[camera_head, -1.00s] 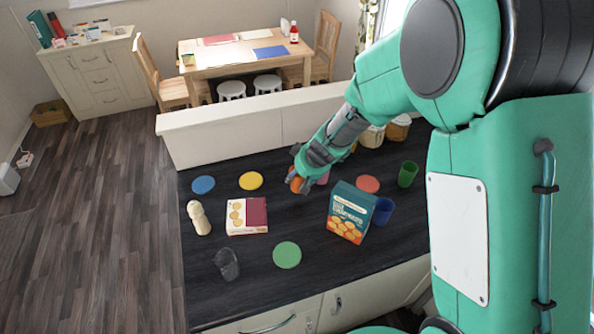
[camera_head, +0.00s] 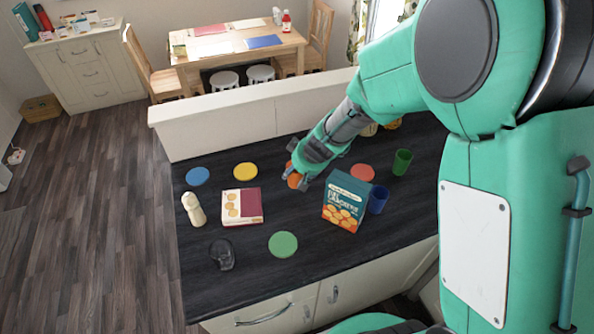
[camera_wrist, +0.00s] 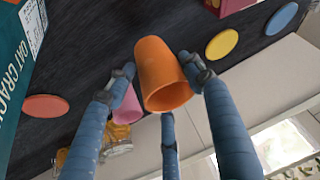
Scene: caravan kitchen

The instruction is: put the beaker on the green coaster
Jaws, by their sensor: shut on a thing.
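My gripper (camera_head: 299,179) is shut on an orange beaker (camera_head: 293,180) over the far part of the dark counter. In the wrist view the orange beaker (camera_wrist: 163,75) sits between my blue fingers (camera_wrist: 158,80), its open rim facing the camera. I cannot tell whether it is clear of the counter. The green coaster (camera_head: 283,245) lies flat and bare near the counter's front edge, nearer the camera than my gripper.
A teal cracker box (camera_head: 346,202) stands between my gripper and the blue beaker (camera_head: 378,200). A red and cream box (camera_head: 241,206), a pale bottle (camera_head: 193,209) and a dark cup (camera_head: 221,255) are left. A pink beaker (camera_wrist: 127,107) is close behind the orange one.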

